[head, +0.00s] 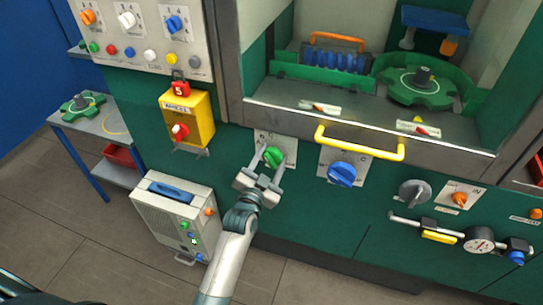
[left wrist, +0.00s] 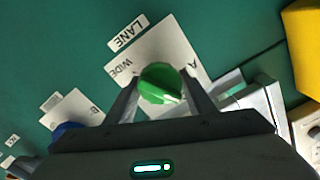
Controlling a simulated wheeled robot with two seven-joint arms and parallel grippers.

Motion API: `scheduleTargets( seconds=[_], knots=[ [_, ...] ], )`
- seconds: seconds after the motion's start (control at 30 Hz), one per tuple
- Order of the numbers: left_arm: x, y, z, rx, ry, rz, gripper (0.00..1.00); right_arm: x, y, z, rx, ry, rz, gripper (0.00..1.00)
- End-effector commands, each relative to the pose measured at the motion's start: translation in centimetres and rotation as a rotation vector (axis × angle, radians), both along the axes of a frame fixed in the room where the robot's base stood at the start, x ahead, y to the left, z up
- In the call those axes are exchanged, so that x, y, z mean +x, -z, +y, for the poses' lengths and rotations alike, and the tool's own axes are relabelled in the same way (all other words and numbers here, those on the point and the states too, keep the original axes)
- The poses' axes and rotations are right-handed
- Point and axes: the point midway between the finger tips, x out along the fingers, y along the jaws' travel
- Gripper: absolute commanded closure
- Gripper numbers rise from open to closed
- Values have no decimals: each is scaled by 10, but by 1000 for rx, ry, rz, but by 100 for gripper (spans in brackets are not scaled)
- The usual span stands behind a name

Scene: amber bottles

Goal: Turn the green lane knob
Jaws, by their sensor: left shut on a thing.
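The green lane knob (head: 273,156) sits on a white plate on the green machine front, below the window ledge. My left gripper (head: 263,178) reaches up to it from below. In the left wrist view the green knob (left wrist: 161,84) is between the two fingers of my left gripper (left wrist: 160,100), which are shut on it. Part of the knob and plate is hidden by the gripper. My right gripper is not in view.
A blue knob (head: 342,174) is to the right, under a yellow handle (head: 360,143). A yellow box with a red knob (head: 180,130) is to the left. A grey case (head: 178,215) stands on the floor below left. A gauge (head: 480,240) is at the right.

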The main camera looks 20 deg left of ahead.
Motion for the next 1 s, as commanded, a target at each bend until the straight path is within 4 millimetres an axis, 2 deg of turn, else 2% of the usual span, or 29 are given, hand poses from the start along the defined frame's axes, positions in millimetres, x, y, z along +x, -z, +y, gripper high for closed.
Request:
scheduleTargets(
  seconds=[0.4, 0.9, 0.93, 1.0],
  knots=[
    [0, -1, 0, -239, 0, 8, 73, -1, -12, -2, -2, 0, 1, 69],
    [0, -1, 0, -274, 0, 7, 73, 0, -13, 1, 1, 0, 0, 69],
    [0, -1, 0, -274, 0, 7, 49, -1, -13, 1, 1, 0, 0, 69],
    [0, -1, 0, -274, 0, 7, 32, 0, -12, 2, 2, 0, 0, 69]
  ],
)
